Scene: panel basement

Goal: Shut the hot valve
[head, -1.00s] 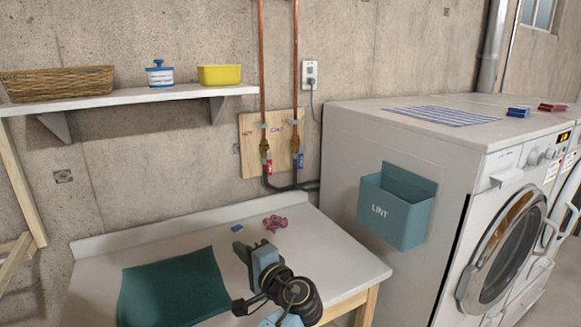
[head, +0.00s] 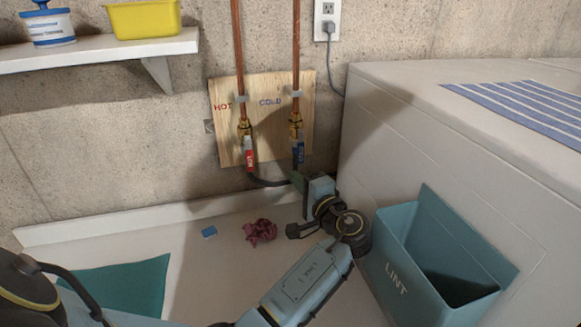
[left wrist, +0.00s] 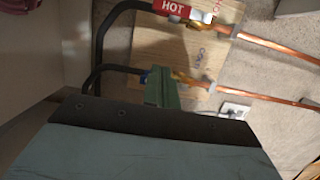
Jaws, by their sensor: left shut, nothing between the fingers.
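The hot valve's red handle (head: 250,155) hangs straight down in line with its copper pipe, on a plywood board marked HOT and COLD. In the left wrist view the red handle (left wrist: 172,9) is at the top, also along its pipe. The cold valve's blue handle (head: 299,149) hangs down to its right. My left gripper (head: 297,179) is shut and empty, its green fingers just below the blue handle, right of and lower than the red one. In the left wrist view the fingers (left wrist: 160,88) partly cover the cold valve; I cannot tell if they touch it. My right gripper is not in view.
A teal LINT bin (head: 400,275) on the white machine (head: 400,130) stands close right of my left wrist. A crumpled dark red cloth (head: 261,231), a blue piece (head: 209,232) and a green cloth (head: 125,285) lie on the bench. A shelf (head: 100,50) is upper left.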

